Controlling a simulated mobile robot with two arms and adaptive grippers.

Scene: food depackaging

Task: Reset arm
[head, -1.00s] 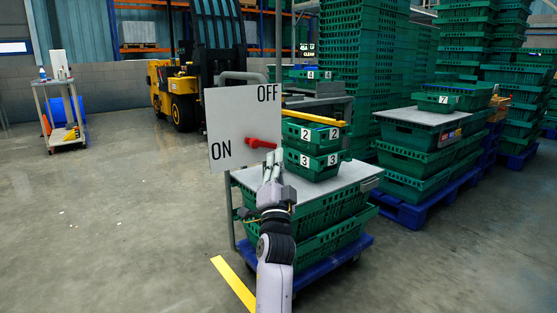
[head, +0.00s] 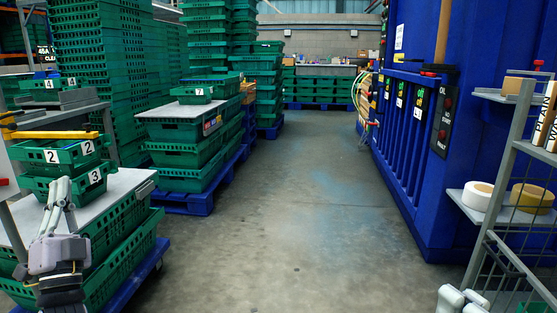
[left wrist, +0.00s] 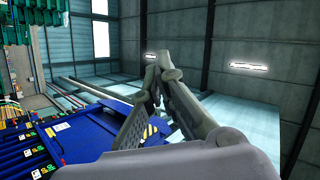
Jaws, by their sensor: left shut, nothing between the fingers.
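My left gripper (head: 62,190) is at the lower left of the head view, pointing up in front of the green crates numbered 2 (head: 52,156) and 3 (head: 95,176). Its fingers are closed together with nothing between them. The left wrist view also shows the gripper (left wrist: 153,72), its fingertips together against the hall's wall and roof. A pale piece of what looks like my right gripper (head: 461,299) shows at the bottom right edge. Most of it is cut off, so its fingers cannot be judged.
A grey-topped cart (head: 122,192) stands under the numbered crates. Stacked green crates on a blue pallet (head: 200,198) stand beyond it. A big blue machine (head: 415,190) and a grey wire rack (head: 500,205) with tape rolls line the right. The floor between (head: 300,220) is clear.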

